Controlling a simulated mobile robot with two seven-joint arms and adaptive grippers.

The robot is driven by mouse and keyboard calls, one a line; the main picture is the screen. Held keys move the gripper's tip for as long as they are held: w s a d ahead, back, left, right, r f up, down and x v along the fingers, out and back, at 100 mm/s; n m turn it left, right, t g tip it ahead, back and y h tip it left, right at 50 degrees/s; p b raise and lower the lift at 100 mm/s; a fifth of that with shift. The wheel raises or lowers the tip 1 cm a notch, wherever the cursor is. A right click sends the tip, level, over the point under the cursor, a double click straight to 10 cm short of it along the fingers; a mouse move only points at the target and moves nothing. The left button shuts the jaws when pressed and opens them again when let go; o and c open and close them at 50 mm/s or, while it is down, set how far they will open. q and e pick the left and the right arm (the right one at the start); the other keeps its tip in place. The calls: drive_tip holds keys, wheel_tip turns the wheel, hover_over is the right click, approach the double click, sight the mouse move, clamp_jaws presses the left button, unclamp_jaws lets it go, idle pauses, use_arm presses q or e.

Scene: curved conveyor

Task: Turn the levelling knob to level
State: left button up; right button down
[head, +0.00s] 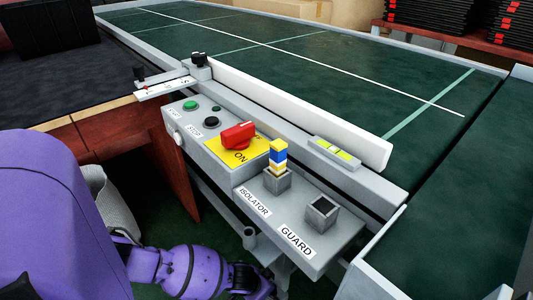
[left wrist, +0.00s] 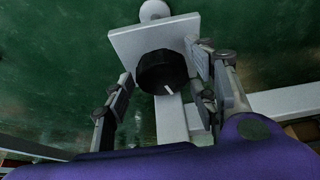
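The levelling knob (left wrist: 163,72) shows in the left wrist view as a round black knob with a white pointer line, on a square grey plate (left wrist: 145,38). The pointer line points to the lower edge, slightly right. My left gripper (left wrist: 160,66) is open, with one finger on each side of the knob; I see a gap on the left, and cannot tell about contact on the right. In the head view my purple left arm (head: 190,270) reaches low, below the console; its fingers and the knob are hidden there. A spirit level (head: 335,150) with a yellow-green vial lies on the rail. My right gripper is out of view.
The grey console carries a red switch (head: 238,135) on a yellow plate, green and black buttons, a blue-yellow block stack (head: 278,155) in the ISOLATOR socket and an empty GUARD socket (head: 322,212). A green conveyor (head: 300,70) lies behind the white fence (head: 300,110).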

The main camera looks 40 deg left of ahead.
use_arm(q)
drive_tip(key=c, duration=0.7)
drive_tip(key=shift+a+m, duration=0.1)
drive_tip(key=shift+m, duration=0.5)
drive_tip(key=shift+c, duration=0.4)
drive_tip(key=shift+m+h, duration=0.7)
drive_tip(key=shift+m, duration=0.4)
drive_tip(key=shift+s+f, duration=0.1)
drive_tip(key=o, duration=1.1)
drive_tip(key=shift+o, duration=0.2)
